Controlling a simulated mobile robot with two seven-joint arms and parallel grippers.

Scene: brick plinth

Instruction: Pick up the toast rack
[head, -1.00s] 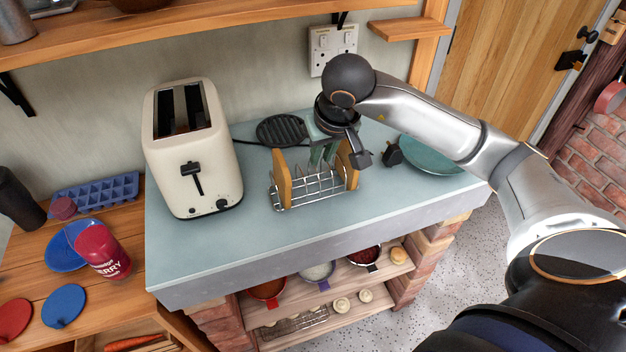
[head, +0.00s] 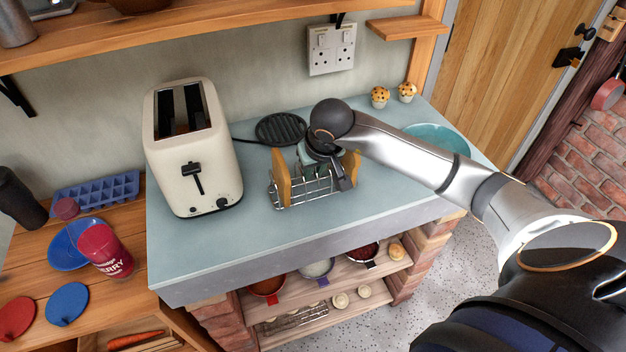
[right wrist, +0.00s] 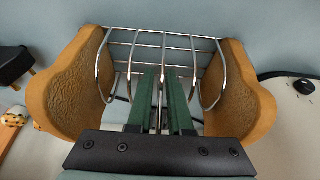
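The toast rack (head: 308,191) stands on the blue-grey worktop, right of the toaster. It has two brown toast-shaped ends and chrome wire dividers between them. My right gripper (head: 326,165) is over the middle of the rack and points down into it; my own wrist hides its fingertips in the head view. In the right wrist view, its two green fingers (right wrist: 161,95) reach in among the wires of the rack (right wrist: 208,42), close together, one on each side of a middle wire. A narrow gap shows between them. My left gripper is out of view.
A cream toaster (head: 191,150) stands to the left. A dark round trivet (head: 281,129) lies behind the rack, a teal plate (head: 440,138) to the right, and two muffins (head: 380,96) at the back. The front strip of worktop is clear.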

